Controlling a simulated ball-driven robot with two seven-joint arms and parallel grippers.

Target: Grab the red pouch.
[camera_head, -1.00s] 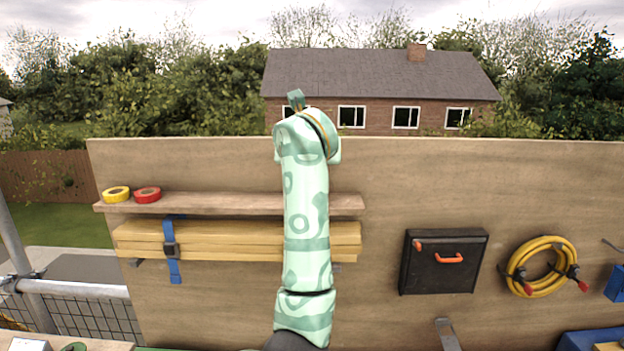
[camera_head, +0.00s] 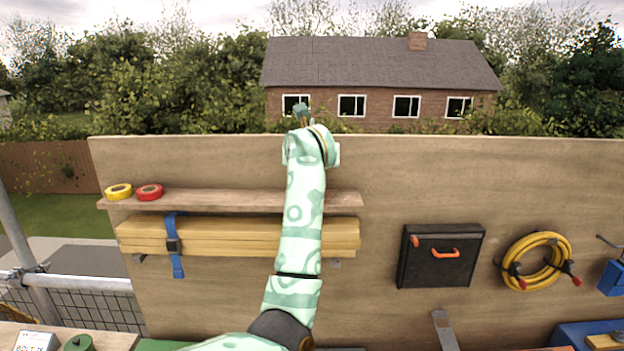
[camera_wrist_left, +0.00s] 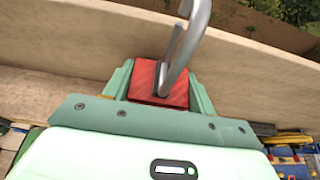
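The red pouch (camera_wrist_left: 143,80) shows in the left wrist view as a red block between the two green fingers of my left gripper (camera_wrist_left: 162,85). The fingers press flush against it on both sides, and the gripper looks shut on it. A bent grey metal bar (camera_wrist_left: 186,45) crosses in front of the pouch, its lower end over the pouch's middle. In the head view my left gripper (camera_head: 301,112) is above the top edge of the wooden panel. The pouch cannot be made out there. My right gripper is in neither view.
The upright wooden panel (camera_head: 430,180) carries a shelf (camera_head: 230,200) with yellow tape (camera_head: 118,191) and red tape (camera_head: 149,192). Strapped yellow boards (camera_head: 270,235) sit below it. A black case (camera_head: 440,265) and a coiled yellow hose (camera_head: 540,260) hang at right.

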